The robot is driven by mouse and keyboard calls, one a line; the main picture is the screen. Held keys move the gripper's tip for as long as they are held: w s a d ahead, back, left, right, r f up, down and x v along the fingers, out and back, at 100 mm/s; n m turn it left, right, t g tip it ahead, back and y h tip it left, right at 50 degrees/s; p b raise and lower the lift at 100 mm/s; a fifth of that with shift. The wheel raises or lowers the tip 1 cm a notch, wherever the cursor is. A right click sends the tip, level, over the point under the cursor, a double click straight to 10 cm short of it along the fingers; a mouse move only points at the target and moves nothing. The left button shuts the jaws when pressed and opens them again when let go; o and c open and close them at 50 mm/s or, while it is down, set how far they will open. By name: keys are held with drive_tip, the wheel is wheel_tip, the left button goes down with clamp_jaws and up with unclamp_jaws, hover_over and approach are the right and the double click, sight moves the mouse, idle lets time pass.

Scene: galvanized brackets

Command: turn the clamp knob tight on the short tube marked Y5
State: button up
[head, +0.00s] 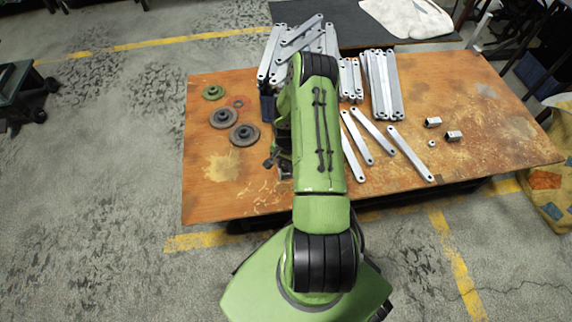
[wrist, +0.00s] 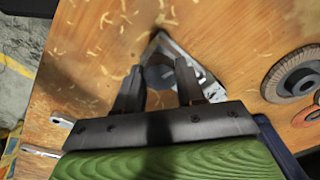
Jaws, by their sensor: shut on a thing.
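In the wrist view, my gripper (wrist: 158,76) has its two dark fingers on either side of a dark blue-grey rounded part (wrist: 159,80), which I take to be the clamp knob. The fingers are shut on it. A shiny angled metal piece (wrist: 207,84) shows around and behind the fingers, on the wooden table. I cannot tell whether it belongs to the short tube. No Y5 mark is readable in either view. In the head view my own arm covers most of this spot, and the fingertips are hidden.
The wooden table (head: 470,95) carries grinding discs (head: 244,134) at left, and loose flat bars (head: 409,153) and small metal blocks (head: 453,136) at right. Stacked bars (head: 383,85) lie toward the back. The table's front right is clear.

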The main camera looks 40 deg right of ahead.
drive_tip(key=m, duration=0.8)
drive_tip(key=shift+p, duration=0.4)
drive_tip(key=m+p, duration=0.1)
drive_tip(key=m, duration=0.6)
drive_tip(key=o, duration=1)
drive_tip(key=shift+c, duration=0.2)
